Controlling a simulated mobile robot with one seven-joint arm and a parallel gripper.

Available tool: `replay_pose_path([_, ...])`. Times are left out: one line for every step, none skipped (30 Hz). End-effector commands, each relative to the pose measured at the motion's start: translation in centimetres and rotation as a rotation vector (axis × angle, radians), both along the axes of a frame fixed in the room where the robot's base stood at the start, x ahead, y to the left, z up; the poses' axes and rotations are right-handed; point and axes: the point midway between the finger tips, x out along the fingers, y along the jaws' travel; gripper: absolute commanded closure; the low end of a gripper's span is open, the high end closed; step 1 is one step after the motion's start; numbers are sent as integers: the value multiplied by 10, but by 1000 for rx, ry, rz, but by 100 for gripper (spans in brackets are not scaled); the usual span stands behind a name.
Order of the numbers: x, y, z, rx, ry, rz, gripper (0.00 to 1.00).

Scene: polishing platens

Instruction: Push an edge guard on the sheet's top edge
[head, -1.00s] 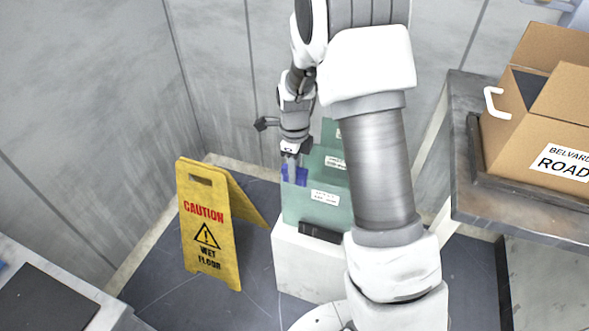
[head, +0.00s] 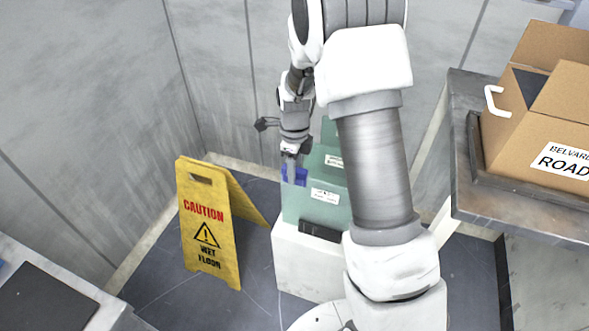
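Greenish glass sheets (head: 305,207) with white labels stand upright, one behind another, on a white block beyond my arm. A blue edge guard (head: 300,176) sits at the top left corner of the front sheet. My gripper (head: 291,176) points down at the guard, with its fingertips at or against it. Whether the fingers are closed around the guard is too small to tell. Whether the guard is fully seated on the edge cannot be told. My arm hides the right part of the sheets.
A black bar (head: 322,230) lies at the front sheet's foot on the white block (head: 303,262). A yellow wet-floor sign (head: 207,225) stands left of it. A cardboard box (head: 545,110) sits in a dark tray on the right table (head: 470,212). Walls close off the back.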

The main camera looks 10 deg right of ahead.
Motion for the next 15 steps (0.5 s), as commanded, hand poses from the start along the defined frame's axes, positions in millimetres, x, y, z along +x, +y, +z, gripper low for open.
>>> replay_pose_path([0, 0, 0, 0, 0, 0, 46])
replay_pose_path([0, 0, 0, 0, 0, 0, 41])
replay_pose_path([0, 0, 0, 0, 0, 0, 38])
replay_pose_path([0, 0, 0, 0, 0, 0, 38])
replay_pose_path([0, 0, 0, 0, 0, 0, 38])
replay_pose_path([0, 0, 0, 0, 0, 0, 38])
replay_pose_path([0, 0, 0, 0, 0, 0, 38])
replay_pose_path([0, 0, 0, 0, 0, 0, 38])
replay_pose_path([0, 0, 0, 0, 0, 0, 38])
replay_pose_path([0, 0, 0, 0, 0, 0, 38])
replay_pose_path([0, 0, 1, 0, 0, 0, 38])
replay_pose_path([0, 0, 2, 0, 0, 0, 38])
replay_pose_path([0, 0, 4, -1, -1, 0, 38])
replay_pose_path([0, 0, 7, -1, -1, 0, 38])
replay_pose_path([1, 0, 11, 0, -2, 0, 38])
